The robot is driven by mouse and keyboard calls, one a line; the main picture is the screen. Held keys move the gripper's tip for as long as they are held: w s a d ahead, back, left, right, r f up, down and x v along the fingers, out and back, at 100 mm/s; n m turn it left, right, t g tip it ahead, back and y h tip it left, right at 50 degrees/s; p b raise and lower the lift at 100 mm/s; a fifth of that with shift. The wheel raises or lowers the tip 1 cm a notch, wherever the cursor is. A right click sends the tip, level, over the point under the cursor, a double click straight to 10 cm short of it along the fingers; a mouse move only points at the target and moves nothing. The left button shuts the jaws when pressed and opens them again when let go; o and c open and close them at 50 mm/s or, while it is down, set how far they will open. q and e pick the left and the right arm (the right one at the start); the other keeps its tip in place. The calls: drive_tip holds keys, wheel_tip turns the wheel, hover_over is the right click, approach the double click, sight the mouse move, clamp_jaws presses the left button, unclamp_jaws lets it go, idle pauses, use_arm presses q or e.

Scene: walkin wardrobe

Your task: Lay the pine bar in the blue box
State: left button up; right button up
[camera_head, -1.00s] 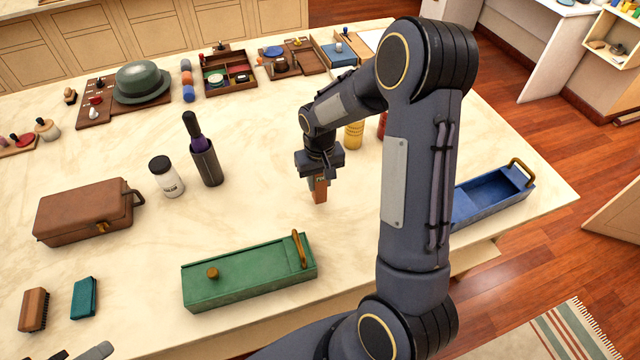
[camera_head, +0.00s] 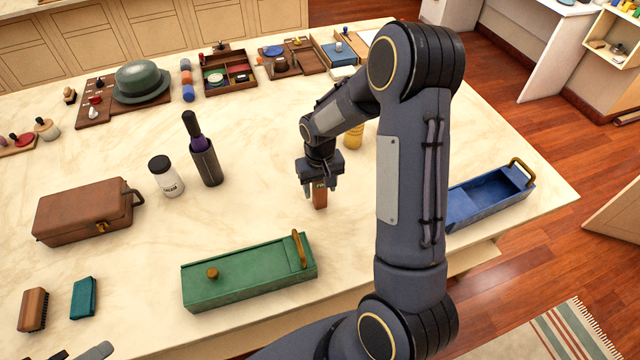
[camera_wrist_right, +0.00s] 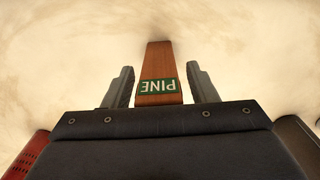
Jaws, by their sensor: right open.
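The pine bar (camera_head: 320,195) is a small reddish-brown upright bar on the marble top, under my right gripper (camera_head: 319,183). In the right wrist view the bar (camera_wrist_right: 157,72) shows a green PINE label and stands between the two fingers of the gripper (camera_wrist_right: 162,85). The fingers are open, with a gap on each side of the bar. The blue box (camera_head: 488,198) is open and looks empty, with a brown handle, at the right edge of the table, partly behind my right arm. My left gripper does not show clearly.
A green lidded box (camera_head: 245,278) lies in front of the bar. A dark bottle holder (camera_head: 206,163), a white jar (camera_head: 166,177) and a brown case (camera_head: 85,210) stand to the left. A yellow bottle (camera_head: 354,136) stands behind. Bare marble surrounds the bar.

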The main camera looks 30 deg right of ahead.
drive_tip(key=shift+r, duration=0.6)
wheel_tip(320, 180, up, 11)
drive_tip(key=shift+f, duration=0.2)
drive_tip(key=shift+s+r, duration=0.1)
drive_tip(key=shift+r, duration=0.2)
drive_tip(key=s+a+r+t+y, duration=0.2)
drive_tip(key=s+a, duration=0.3)
drive_tip(key=s, duration=0.5)
drive_tip(key=s+a+r+n+t+y, duration=0.1)
drive_tip(key=s+a+r+t, duration=0.2)
drive_tip(key=s, duration=0.8)
wheel_tip(320, 180, up, 2)
drive_tip(key=shift+a+r+t+y, duration=0.15)
drive_tip(key=shift+a+t+y, duration=0.2)
drive_tip(key=shift+a, duration=0.75)
drive_tip(key=shift+o, duration=0.2)
